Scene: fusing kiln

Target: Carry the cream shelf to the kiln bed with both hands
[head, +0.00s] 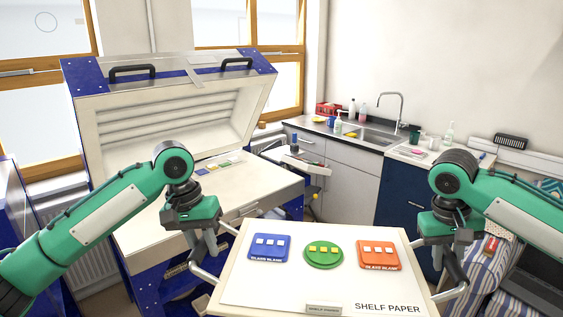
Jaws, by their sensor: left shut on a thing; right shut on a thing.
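The cream shelf (317,296) is in the lower middle of the head view, off the kiln and roughly level. On its shelf paper lie a blue square (269,248), a green disc (323,255) and an orange square (379,255), each with small pale or yellow pieces on top. My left gripper (206,252) is shut on the shelf's left handle, and my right gripper (451,262) is shut on its right handle. The kiln bed (150,225) is cream and lies ahead to the left, under a raised lid (175,110). The fingertips are partly hidden.
A sink counter (345,135) with bottles stands at the back. A blue cabinet (400,195) is behind my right arm. Striped cloth (488,270) is at the right.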

